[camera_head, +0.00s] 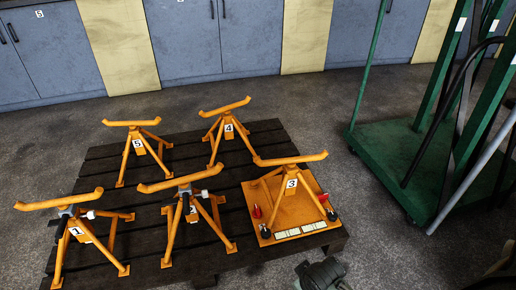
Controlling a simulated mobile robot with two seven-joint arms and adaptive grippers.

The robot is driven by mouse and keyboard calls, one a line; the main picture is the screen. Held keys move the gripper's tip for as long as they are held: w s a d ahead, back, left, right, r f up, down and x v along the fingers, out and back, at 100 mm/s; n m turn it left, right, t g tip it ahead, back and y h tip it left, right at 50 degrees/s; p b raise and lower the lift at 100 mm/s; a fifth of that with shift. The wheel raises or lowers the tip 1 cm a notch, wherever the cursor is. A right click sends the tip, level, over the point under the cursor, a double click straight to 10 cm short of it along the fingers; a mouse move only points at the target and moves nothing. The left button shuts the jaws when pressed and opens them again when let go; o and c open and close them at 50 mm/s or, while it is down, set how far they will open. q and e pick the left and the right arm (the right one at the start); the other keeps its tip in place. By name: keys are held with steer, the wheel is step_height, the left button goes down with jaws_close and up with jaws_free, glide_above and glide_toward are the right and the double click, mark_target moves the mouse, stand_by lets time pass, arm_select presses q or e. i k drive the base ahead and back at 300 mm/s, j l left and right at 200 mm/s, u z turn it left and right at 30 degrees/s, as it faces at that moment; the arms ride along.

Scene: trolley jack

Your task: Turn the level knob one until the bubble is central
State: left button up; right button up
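The orange stand labelled 1 (78,230) stands at the front left of the dark pallet. A grey block with a white knob (90,214) on its right side sits under its top bar. The stand labelled 2 (190,208), to its right, has a similar block and white knob (204,193). No bubble can be made out at this size. A dark jointed part, probably my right gripper (322,275), shows at the bottom edge, in front of the pallet and apart from the stands. Its fingers cannot be made out. My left gripper is not in view.
Stand 3 (288,186) is on an orange plate (300,229) with red and black fittings. Stands 5 (139,146) and 4 (228,130) are farther back on the pallet (150,205). A green trolley (400,150) stands at right. Bare floor lies between it and the pallet.

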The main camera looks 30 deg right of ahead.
mark_target(266, 233)
steer(key=z, duration=1.15)
